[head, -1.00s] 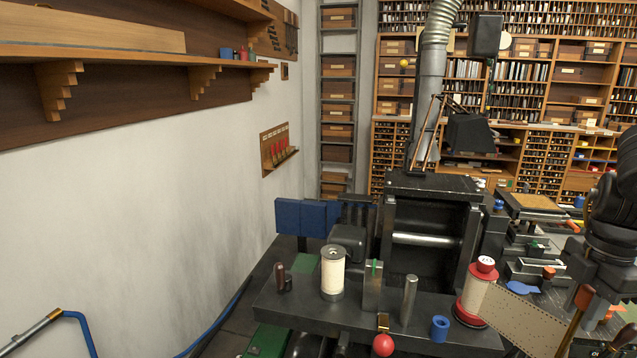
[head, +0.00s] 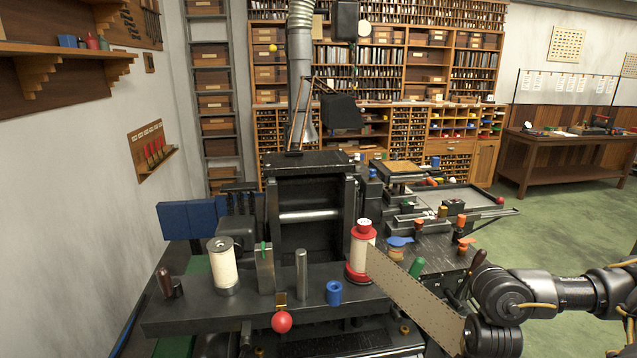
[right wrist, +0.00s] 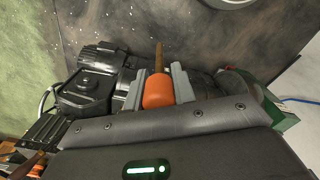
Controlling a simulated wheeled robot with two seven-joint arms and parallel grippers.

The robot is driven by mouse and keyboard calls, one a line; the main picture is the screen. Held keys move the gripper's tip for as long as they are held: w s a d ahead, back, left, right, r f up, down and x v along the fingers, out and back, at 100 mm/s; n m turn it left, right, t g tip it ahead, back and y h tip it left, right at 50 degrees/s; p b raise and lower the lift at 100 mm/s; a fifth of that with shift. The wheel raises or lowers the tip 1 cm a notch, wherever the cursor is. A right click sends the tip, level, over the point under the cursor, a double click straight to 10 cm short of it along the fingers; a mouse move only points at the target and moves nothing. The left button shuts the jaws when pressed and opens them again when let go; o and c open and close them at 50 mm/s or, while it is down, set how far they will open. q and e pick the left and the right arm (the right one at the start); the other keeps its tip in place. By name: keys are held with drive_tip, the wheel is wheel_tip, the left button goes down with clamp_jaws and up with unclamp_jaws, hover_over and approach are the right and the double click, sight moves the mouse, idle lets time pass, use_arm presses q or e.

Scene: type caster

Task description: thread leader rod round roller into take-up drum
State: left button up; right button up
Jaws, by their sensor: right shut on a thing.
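The right gripper (right wrist: 157,92) is shut on the orange grip of a brown rod, the leader rod (right wrist: 158,88), in the right wrist view. In the head view my right arm's wrist covers the jaws. A perforated tan strip (head: 405,285) runs from the red-capped supply spool (head: 361,252) down right towards this wrist. A bare metal post (head: 301,273), seemingly the roller, stands left of the spool. A cream drum (head: 222,266), seemingly the take-up drum, stands upright farther left. Neither has strip around it. My left gripper is not in view.
On the dark bench plate (head: 190,312), a short block (head: 264,268) stands between drum and post. A black machine (head: 310,200) rises behind. Small tools crowd the right bench.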

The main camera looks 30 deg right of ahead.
drive_tip(key=w+a+f+n+b, duration=0.15)
drive_tip(key=w+a, duration=0.25)
drive_tip(key=a, duration=0.4)
drive_tip(key=w+a+f+n, duration=0.1)
drive_tip(key=w+a+n, duration=0.25)
drive_tip(key=a, duration=0.55)
drive_tip(key=w+a+r+m, duration=0.1)
drive_tip(key=w+a+r, duration=0.4)
drive_tip(key=w+r, duration=0.5)
drive_tip(key=shift+w+a+r+b, duration=0.4)
drive_tip(key=shift+r+b, duration=0.05)
drive_tip(key=shift+r, duration=0.3)
